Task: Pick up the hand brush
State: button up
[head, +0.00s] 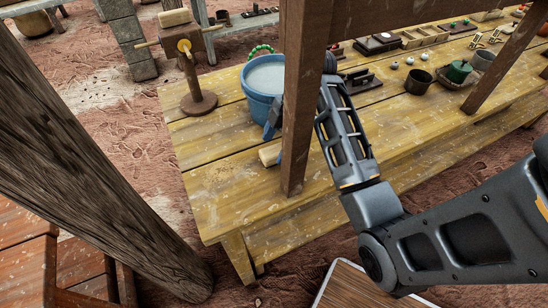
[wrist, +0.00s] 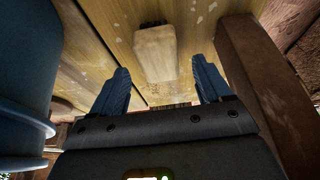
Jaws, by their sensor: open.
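The hand brush (wrist: 155,55) shows in the wrist view as a pale wooden block lying on the yellow planks, with a darker strip at its far end. It lies beyond my gripper (wrist: 160,72), between the lines of the two blue fingers. The fingers are spread apart with nothing between them. In the head view a pale wooden end (head: 269,153), likely the brush, shows beside the post, which hides the rest. There my gripper (head: 273,119) is mostly hidden behind the post, one blue finger showing above the brush, next to the bucket.
A blue bucket (head: 264,84) stands close on the left; it fills the left of the wrist view (wrist: 25,80). A wooden post (head: 296,110) stands close on the right (wrist: 262,95). A wooden stand (head: 197,100) is farther left. The front bench planks (head: 240,200) are clear.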

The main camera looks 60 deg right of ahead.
jog(key=shift+b+x, duration=0.3)
jog(key=shift+x, duration=1.15)
jog(key=shift+s+d, duration=0.1)
jog(key=shift+c, duration=0.2)
jog(key=c, duration=1)
